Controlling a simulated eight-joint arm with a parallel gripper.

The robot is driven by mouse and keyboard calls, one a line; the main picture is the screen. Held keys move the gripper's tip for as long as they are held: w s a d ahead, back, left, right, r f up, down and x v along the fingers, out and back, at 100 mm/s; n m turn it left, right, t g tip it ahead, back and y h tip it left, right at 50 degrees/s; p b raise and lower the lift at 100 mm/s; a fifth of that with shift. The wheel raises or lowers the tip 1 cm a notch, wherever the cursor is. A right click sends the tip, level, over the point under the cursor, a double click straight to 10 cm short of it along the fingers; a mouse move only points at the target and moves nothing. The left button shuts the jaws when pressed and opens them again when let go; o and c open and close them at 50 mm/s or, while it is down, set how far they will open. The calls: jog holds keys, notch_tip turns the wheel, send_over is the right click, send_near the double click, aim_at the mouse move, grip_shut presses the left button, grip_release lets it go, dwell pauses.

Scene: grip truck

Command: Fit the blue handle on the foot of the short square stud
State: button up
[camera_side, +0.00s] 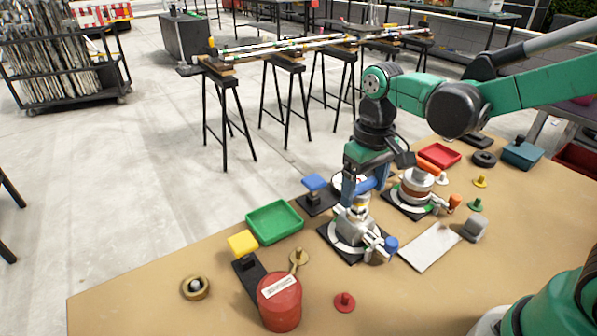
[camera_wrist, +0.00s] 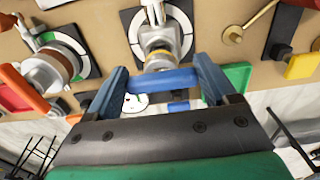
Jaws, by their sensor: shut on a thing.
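My gripper (camera_wrist: 161,72) is shut on the blue handle (camera_wrist: 165,81), a bar lying crosswise between its two blue-grey fingers. In the side view my gripper (camera_side: 361,187) points down over the near grey valve (camera_side: 352,230), with the blue handle (camera_side: 372,184) between the fingers. In the wrist view the grey valve (camera_wrist: 159,42) has a yellow ring (camera_wrist: 158,57) near its top, right beside the handle. The square stud is hidden, so I cannot tell whether the handle touches it. The valve stands on a round white plate on a black base.
A second valve (camera_side: 416,187) with a brown band stands behind right, close to my gripper. A blue block on a black stand (camera_side: 314,183), a green tray (camera_side: 274,222), a yellow block (camera_side: 243,243) and a red can (camera_side: 280,301) are to the left.

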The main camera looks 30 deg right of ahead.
aim_at(365, 185)
jog(key=shift+f, duration=0.95)
dwell(1.3)
jog(key=o, duration=1.3)
jog(key=shift+r, duration=0.15)
jog(key=shift+r, duration=3.65)
